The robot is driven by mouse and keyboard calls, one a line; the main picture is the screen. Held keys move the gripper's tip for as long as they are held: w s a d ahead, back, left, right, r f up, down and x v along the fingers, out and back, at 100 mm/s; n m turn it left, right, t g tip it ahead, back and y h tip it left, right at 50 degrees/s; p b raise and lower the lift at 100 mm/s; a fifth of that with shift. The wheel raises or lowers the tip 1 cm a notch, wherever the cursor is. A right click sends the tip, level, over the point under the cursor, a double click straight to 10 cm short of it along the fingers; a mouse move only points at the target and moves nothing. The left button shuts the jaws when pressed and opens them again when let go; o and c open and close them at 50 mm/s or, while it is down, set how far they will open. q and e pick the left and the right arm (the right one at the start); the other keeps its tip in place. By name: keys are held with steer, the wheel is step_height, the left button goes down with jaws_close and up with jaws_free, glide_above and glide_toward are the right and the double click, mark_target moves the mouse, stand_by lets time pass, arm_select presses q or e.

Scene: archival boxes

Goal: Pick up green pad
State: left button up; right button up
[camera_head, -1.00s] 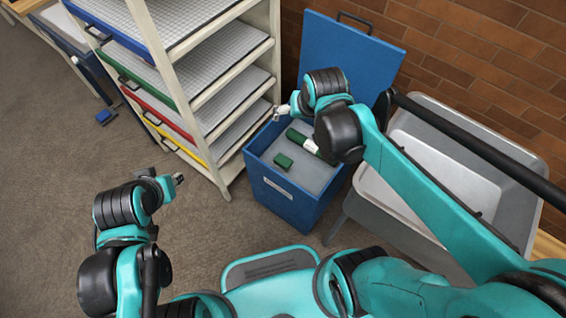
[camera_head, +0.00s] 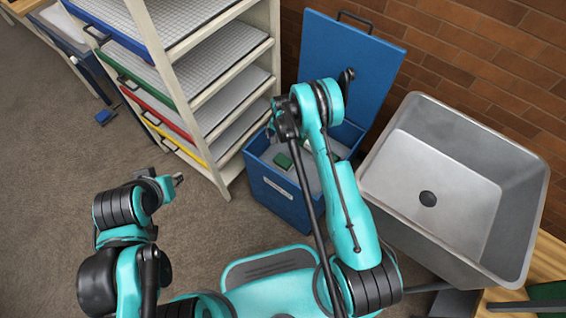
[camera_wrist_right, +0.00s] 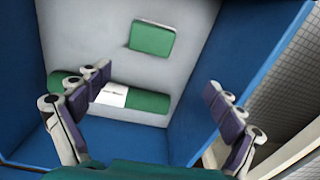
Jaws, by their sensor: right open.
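The green pad (camera_head: 283,160) is a small flat green block lying on the grey floor of the open blue box (camera_head: 275,192). In the right wrist view the green pad (camera_wrist_right: 152,38) lies beyond a green roll with a white label (camera_wrist_right: 148,103). My right gripper (camera_wrist_right: 160,84) is open and empty above the inside of the box, its fingers spread either side of the roll, with the pad further ahead. In the head view my right arm hides most of the roll. My left gripper (camera_head: 176,180) is off to the left above the floor, away from the box.
The box's blue lid (camera_head: 350,50) stands up behind it. A cream rack (camera_head: 200,90) with coloured trays stands to its left. A grey sink (camera_head: 440,180) is on the right by a brick wall.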

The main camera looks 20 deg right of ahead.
mark_target(283, 160)
steer(key=shift+m, duration=0.3)
steer(key=f, duration=0.3)
steer(key=s+f+b, duration=0.1)
steer(key=f, duration=0.4)
steer(key=shift+s+f, duration=0.15)
steer(key=shift+f, duration=0.15)
steer(key=f+b, duration=0.1)
steer(key=f, duration=0.1)
steer(key=f+b, duration=0.2)
steer(key=f, duration=0.1)
steer(key=shift+s+d, duration=0.1)
steer(key=shift+s, duration=0.1)
steer(key=shift+r, duration=0.15)
steer(key=c, duration=1.3)
steer(key=shift+r, duration=0.1)
steer(key=shift+c, duration=0.2)
